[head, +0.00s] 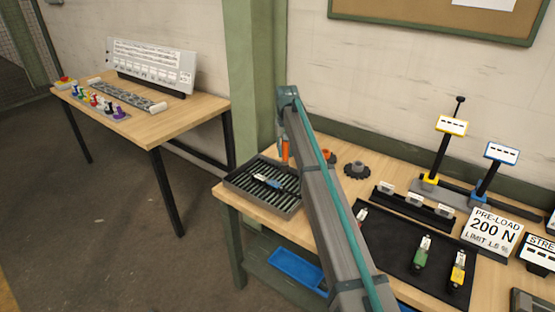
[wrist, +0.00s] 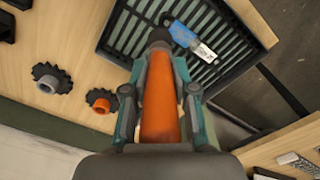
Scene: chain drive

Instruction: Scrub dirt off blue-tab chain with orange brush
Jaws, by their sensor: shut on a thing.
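My gripper (wrist: 160,93) is shut on the orange brush (wrist: 160,112), with a finger on each side of its handle. The brush's dark tip points towards the slotted tray. The brush also shows in the head view (head: 285,150), upright at the tray's back edge, while my arm hides most of the gripper. The blue-tab chain (wrist: 201,50) lies on the dark slotted tray (wrist: 107,38), just beyond and right of the brush tip in the wrist view. In the head view the chain (head: 268,182) lies mid-tray. I cannot tell whether the tip touches anything, and dirt is too small to make out.
Two dark sprockets (head: 357,170) stand right of the tray. A black mat (head: 390,240) holds chains with green (head: 421,251) and yellow (head: 457,271) tabs. Stands and a pre-load sign (head: 491,230) fill the right. A separate table (head: 190,108) stands at left.

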